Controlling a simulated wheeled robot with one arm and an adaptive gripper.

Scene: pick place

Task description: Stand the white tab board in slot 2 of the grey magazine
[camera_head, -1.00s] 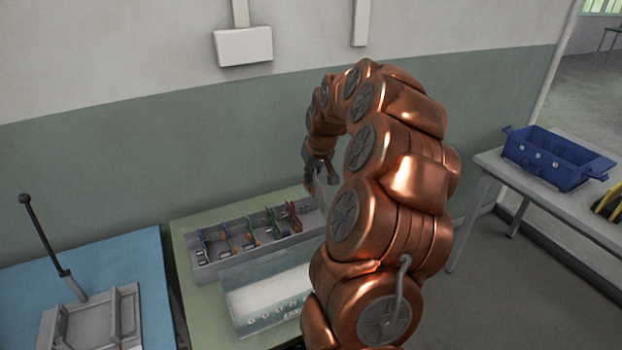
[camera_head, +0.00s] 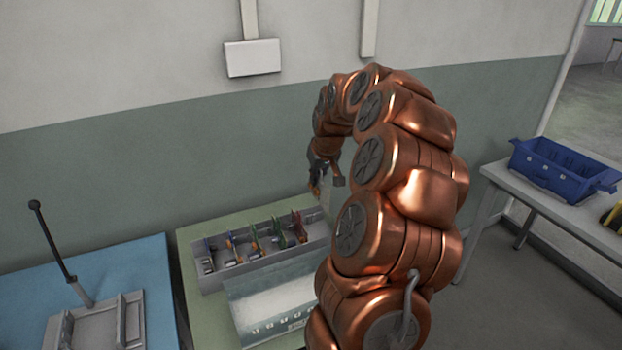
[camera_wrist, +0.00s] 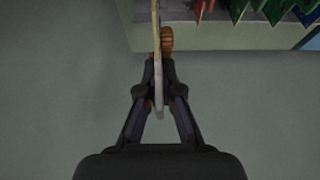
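My gripper (camera_head: 320,188) is above the right end of a long grey box (camera_head: 215,282) in the head view. In the wrist view its fingers (camera_wrist: 160,100) are closed on a thin pale board (camera_wrist: 157,70), seen edge-on, which I take as the white tab board. An orange part (camera_wrist: 167,40) sits on its right side. The board hangs clear of the box. The grey box has dividers and holds several upright boards with coloured edges, including a red one (camera_head: 298,228). It may be the grey magazine; slot numbers are unreadable.
A pale box (camera_head: 262,318) with marks on its front wall stands in front of the grey box. A grey fixture (camera_head: 100,325) with a black lever (camera_head: 52,240) is on the blue mat at left. A blue crate (camera_head: 560,172) stands on the right table.

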